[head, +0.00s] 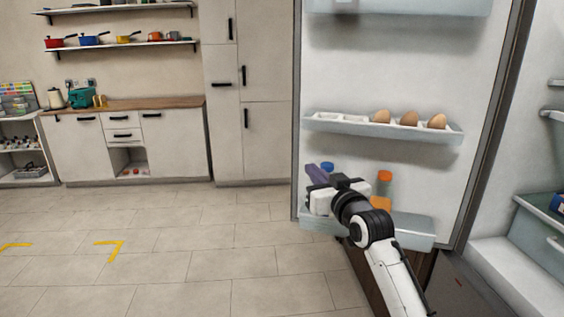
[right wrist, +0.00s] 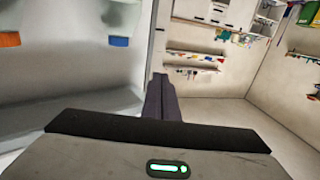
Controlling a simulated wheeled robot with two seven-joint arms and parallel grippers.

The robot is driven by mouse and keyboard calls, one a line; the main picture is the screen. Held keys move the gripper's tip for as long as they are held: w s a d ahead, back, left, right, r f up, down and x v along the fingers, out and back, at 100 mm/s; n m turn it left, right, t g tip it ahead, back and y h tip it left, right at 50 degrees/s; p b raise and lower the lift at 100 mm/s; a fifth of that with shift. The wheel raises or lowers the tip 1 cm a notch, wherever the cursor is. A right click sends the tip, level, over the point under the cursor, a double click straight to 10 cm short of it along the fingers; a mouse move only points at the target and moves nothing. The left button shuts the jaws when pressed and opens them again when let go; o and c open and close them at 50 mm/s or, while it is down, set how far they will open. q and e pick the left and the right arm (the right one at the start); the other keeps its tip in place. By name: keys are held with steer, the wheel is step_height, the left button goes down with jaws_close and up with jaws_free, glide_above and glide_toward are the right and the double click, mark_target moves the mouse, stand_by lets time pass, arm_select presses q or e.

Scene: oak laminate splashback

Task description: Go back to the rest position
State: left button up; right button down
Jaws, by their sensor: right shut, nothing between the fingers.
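My right gripper (head: 314,172) is in front of the open fridge door, at the level of its lower door shelf (head: 410,232). Its dark purple fingers also show in the right wrist view (right wrist: 160,88), pressed together with nothing between them. My right arm reaches in from the bottom right. My left gripper is in neither view.
The door's egg rack (head: 340,126) holds three brown eggs. Behind my right gripper are a blue-capped item (head: 327,167) and an orange-capped item (head: 385,177). Fridge shelves (head: 540,208) stand at right. The tiled floor (head: 190,250) at left is clear, with yellow corner marks.

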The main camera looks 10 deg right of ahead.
steer(key=s+a+f+g, duration=0.1)
steer(key=s+f, duration=0.4)
steer(key=f, duration=0.4)
steer(key=s+f+g, duration=0.2)
steer(key=s+f, duration=0.3)
steer(key=f, duration=0.3)
steer(key=s+a+f+g, duration=0.1)
steer(key=s+f, duration=0.4)
steer(key=f, duration=0.4)
steer(key=s+f+g, duration=0.1)
steer(key=s+f, duration=0.4)
steer(key=s, duration=0.4)
steer(key=s+a+f+g, duration=0.1)
steer(key=s+f+g, duration=0.1)
steer(key=s+f, duration=0.4)
steer(key=s+a+f+g, duration=0.1)
steer(key=s+f, duration=0.4)
steer(key=s, duration=0.9)
steer(key=shift+s+f+g, duration=0.25)
steer(key=shift+f+g, duration=0.05)
steer(key=shift+g, duration=0.3)
